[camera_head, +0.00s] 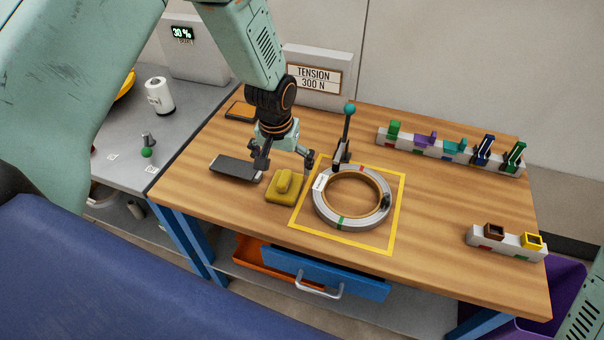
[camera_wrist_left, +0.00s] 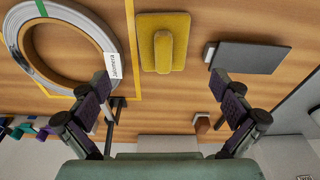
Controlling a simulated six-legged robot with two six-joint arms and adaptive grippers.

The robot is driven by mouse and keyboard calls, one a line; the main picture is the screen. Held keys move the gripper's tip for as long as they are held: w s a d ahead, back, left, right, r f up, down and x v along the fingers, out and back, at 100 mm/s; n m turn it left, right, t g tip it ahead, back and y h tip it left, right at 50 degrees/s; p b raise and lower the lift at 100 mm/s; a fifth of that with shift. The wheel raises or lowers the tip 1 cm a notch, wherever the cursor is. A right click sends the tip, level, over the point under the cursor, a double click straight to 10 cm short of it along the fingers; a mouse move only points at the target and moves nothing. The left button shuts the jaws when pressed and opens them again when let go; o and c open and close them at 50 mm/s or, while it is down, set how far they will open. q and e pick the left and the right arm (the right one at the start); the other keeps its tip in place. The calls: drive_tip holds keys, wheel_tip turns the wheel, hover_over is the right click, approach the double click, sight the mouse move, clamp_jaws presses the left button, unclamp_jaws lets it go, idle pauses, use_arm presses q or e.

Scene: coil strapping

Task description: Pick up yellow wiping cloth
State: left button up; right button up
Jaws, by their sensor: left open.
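The yellow wiping cloth (camera_head: 284,187) lies on the wooden table, with a raised ridge in its middle. It also shows at the top centre of the left wrist view (camera_wrist_left: 163,42), between the lines of my fingers and beyond their tips. My left gripper (camera_head: 281,167) is open, with its fingers spread above and just behind the cloth. It also shows open and empty in the left wrist view (camera_wrist_left: 163,85). The fingers look apart from the cloth. My right gripper is not in view; only a piece of my right arm shows at the lower right edge.
A strapped coil (camera_head: 323,206) lies in a yellow square right of the cloth, with a teal-knobbed lever (camera_head: 347,130) behind it. A dark flat device (camera_head: 236,168) lies left of the cloth. Racks of coloured parts (camera_head: 432,146) stand further right. The front middle of the table is clear.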

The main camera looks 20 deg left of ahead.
sight(284, 177)
use_arm(q)
drive_tip(key=shift+w+r, duration=0.15)
drive_tip(key=shift+w, duration=0.15)
drive_tip(key=shift+w+a+f, duration=0.1)
drive_tip(key=shift+a+f, duration=0.05)
drive_tip(key=shift+f, duration=0.1)
wheel_tip(284, 177, down, 2)
drive_tip(key=shift+f, duration=0.25)
drive_tip(key=f, duration=0.3)
drive_tip(key=f+b, duration=0.1)
drive_tip(key=shift+w+a+f, duration=0.3)
drive_tip(key=shift+w+f, duration=0.05)
drive_tip(key=shift+d+r, duration=0.1)
drive_tip(key=shift+c, duration=0.3)
